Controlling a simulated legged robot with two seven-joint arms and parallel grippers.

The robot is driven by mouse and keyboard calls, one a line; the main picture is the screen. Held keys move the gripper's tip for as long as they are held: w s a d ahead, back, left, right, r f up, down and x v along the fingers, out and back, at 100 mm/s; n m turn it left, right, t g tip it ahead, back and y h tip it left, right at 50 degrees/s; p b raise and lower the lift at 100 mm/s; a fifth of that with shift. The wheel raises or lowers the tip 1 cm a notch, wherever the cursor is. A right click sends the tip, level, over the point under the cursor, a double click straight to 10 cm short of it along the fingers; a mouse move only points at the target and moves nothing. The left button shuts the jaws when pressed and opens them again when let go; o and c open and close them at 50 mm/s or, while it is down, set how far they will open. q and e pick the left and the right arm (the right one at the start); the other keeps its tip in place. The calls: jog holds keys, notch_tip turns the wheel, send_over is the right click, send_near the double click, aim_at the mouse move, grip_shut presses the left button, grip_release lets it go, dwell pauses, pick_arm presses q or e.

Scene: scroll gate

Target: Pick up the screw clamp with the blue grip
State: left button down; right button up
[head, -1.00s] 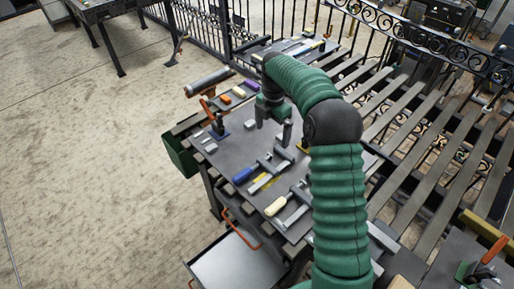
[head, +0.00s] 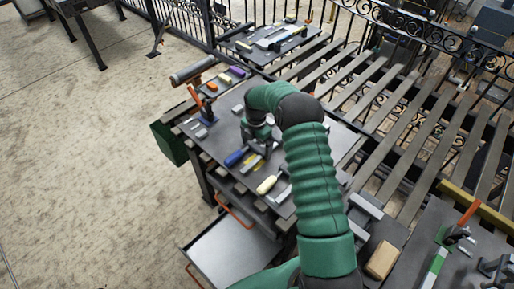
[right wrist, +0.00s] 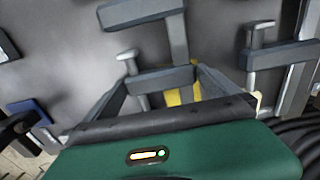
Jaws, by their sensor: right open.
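The screw clamp with the blue grip (head: 236,157) lies on the dark table, its grip pointing to the lower left in the head view. My right gripper (head: 262,145) is open and low over the clamp's metal part. In the right wrist view a grey clamp bar (right wrist: 161,79) lies across the gap between the open fingers of the right gripper (right wrist: 163,84). I cannot tell whether they touch it. No grip shows on this clamp there; the green gripper body covers the lower part of the view. My left gripper is not in view.
A clamp with a cream grip (head: 267,184) lies close by on the near side. Slatted rails (head: 400,120) run to the right. An open tray (head: 232,255) juts out in front.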

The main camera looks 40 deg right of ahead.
jog(key=shift+a+r, duration=0.15)
jog(key=shift+a, duration=0.3)
jog(key=shift+c, duration=1.8)
jog(key=shift+s+d, duration=0.1)
jog(key=shift+d, duration=0.55)
jog(key=c, duration=0.5)
jog(key=shift+d+f, duration=0.25)
jog(key=shift+f, duration=0.05)
jog(key=c, duration=0.4)
jog(key=shift+a, duration=0.25)
jog(key=c, duration=0.5)
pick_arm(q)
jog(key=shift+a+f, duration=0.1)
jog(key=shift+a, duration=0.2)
pick_arm(e)
jog(key=shift+a+r, duration=0.15)
